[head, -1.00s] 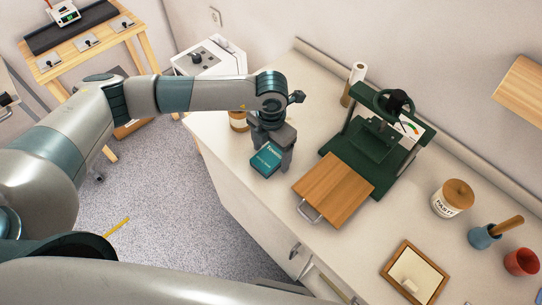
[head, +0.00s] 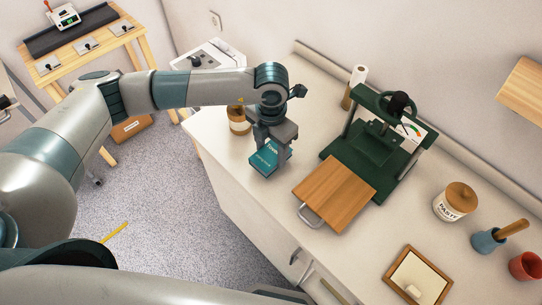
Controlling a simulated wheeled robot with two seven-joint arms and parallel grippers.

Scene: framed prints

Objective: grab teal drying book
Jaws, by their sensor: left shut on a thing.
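The teal book (head: 263,160) is at the left part of the white counter, beside the wooden board of the green press. My left gripper (head: 269,150) points down over it with a finger on each side, shut on the book. The gripper hides the book's upper part, and some pale lettering shows on its cover. I cannot tell whether the book still touches the counter. My right gripper is not in view.
A green press (head: 375,145) with a wooden board (head: 335,190) stands just right of the book. A brown-lidded jar (head: 238,121) is behind the gripper at left. A paste jar (head: 454,202), a blue pot (head: 487,240) and a framed tray (head: 416,278) are at right.

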